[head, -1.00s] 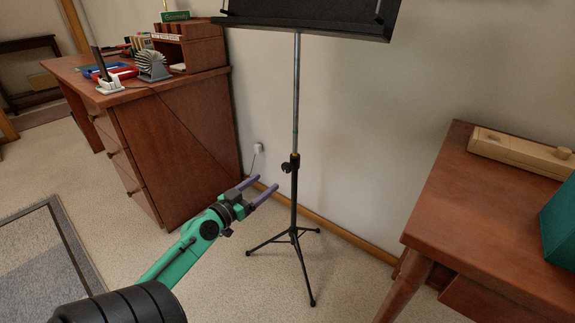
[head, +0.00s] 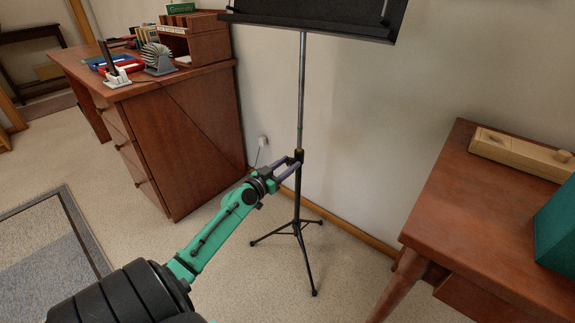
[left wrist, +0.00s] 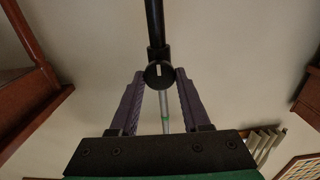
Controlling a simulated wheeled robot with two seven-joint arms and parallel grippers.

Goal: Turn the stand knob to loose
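The black music stand stands upright on its tripod (head: 299,230), with a grey upper tube (head: 302,90) and a black desk (head: 310,22) on top. Its round black knob (left wrist: 159,75), with a white mark, shows in the left wrist view. My left gripper (head: 293,163) is at the knob's height beside the post. In the left wrist view my left gripper (left wrist: 158,88) has its purple fingers apart on either side of the knob, with gaps showing. In the head view the knob is hidden behind the fingers. My right gripper is not in view.
A wooden desk (head: 175,145) with a fan and other items stands at the left. Another wooden table (head: 450,215) with a beige box (head: 515,152) stands at the right. The wall is close behind the stand. The carpet in front is clear.

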